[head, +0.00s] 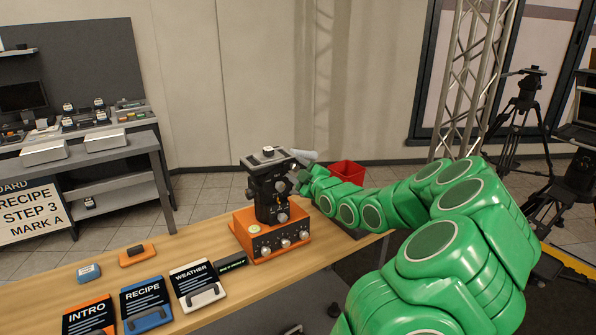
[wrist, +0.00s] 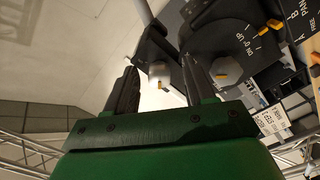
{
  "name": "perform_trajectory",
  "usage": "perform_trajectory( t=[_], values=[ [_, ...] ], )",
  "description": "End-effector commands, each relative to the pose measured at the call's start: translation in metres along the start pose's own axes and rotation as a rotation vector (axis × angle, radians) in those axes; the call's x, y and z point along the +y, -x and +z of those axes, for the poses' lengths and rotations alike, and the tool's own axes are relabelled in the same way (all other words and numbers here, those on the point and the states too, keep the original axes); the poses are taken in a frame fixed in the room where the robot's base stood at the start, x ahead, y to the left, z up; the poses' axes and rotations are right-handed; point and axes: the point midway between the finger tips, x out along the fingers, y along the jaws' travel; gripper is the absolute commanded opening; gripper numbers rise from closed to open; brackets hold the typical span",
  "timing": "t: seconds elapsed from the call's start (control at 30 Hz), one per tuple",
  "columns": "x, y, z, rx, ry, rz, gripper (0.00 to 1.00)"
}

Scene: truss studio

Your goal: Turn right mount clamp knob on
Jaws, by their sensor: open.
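A black mount head (head: 268,188) stands upright on an orange base (head: 262,240) on the wooden table. My gripper (head: 300,178) is at its right side in the head view, with the fingers mostly hidden. In the wrist view my gripper (wrist: 160,66) is open. A pale knob with an orange mark (wrist: 158,76) shows between the fingers on a black bracket; I cannot tell whether either finger touches it. A second grey knob (wrist: 227,71) sits to the right on a dial plate with orange marks, just beyond the right finger. I cannot tell which knob is the right mount clamp.
Several round knobs line the front of the orange base. Cards such as the WEATHER card (head: 197,283) and RECIPE card (head: 146,303) lie at the table's left. A red bin (head: 347,172) stands behind my arm. A metal truss (head: 470,70) rises at the right.

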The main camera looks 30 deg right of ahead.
Motion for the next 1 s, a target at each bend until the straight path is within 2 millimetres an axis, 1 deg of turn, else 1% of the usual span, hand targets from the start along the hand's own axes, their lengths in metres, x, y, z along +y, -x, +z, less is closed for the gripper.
perform_trajectory(
  t=[0.03, 0.3, 0.4, 0.57, 0.77, 1.0],
  values=[
    [0.0001, 0.0000, 0.0000, 0.000, 0.000, 0.000, 0.54],
    [0.0001, 0.0001, -0.0001, 0.000, 0.000, 0.000, 0.12],
    [-0.0001, 0.0001, -0.0001, 0.000, 0.000, 0.000, 0.00],
    [-0.0004, 0.0001, 0.0000, 0.000, -0.007, -0.001, 0.00],
    [-0.0010, 0.0001, 0.0001, 0.000, -0.062, -0.002, 0.00],
    [-0.0014, 0.0000, -0.0001, 0.000, -0.225, -0.002, 0.00]
  ],
)
